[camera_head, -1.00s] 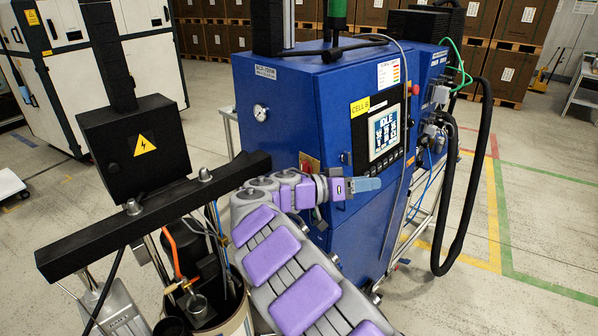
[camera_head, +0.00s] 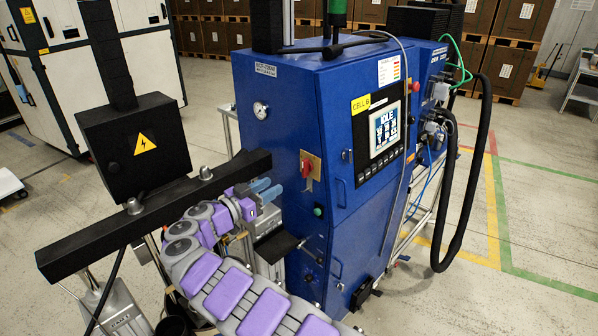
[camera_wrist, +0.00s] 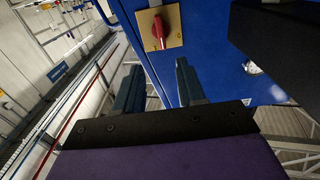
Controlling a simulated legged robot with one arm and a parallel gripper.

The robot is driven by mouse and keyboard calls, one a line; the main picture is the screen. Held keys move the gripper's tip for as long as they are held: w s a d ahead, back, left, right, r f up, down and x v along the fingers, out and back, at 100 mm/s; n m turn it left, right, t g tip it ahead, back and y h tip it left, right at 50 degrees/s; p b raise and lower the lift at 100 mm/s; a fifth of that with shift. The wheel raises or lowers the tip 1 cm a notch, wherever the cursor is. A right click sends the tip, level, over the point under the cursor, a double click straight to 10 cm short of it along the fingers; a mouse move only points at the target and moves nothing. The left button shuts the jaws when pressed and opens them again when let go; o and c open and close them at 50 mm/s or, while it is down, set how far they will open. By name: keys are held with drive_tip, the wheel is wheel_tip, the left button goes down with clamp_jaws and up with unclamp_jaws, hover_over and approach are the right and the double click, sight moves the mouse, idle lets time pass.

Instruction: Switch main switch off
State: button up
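The main switch (camera_head: 306,169) is a red rotary handle on a yellowish square plate, on the left face of the blue cabinet (camera_head: 285,120). In the wrist view the red handle (camera_wrist: 158,29) stands roughly upright on its plate, just beyond my fingertips. My gripper (camera_head: 268,189) is left of and slightly below the switch in the head view, pointing toward it. In the wrist view the two dark fingers of my gripper (camera_wrist: 159,68) are apart with nothing between them. They do not appear to touch the switch.
A black horizontal beam (camera_head: 160,213) runs close behind my gripper, with a black electrical box (camera_head: 134,146) above it. A green button (camera_head: 318,211) sits below the switch. The display panel (camera_head: 383,131) is to the right. A black hose (camera_head: 468,190) hangs at far right.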

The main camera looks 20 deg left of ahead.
sight(303, 168)
drive_tip(key=b+x, duration=0.1)
drive_tip(key=x, duration=1.1)
drive_tip(key=shift+w, duration=0.35)
drive_tip(key=shift+c, duration=0.3)
clamp_jaws()
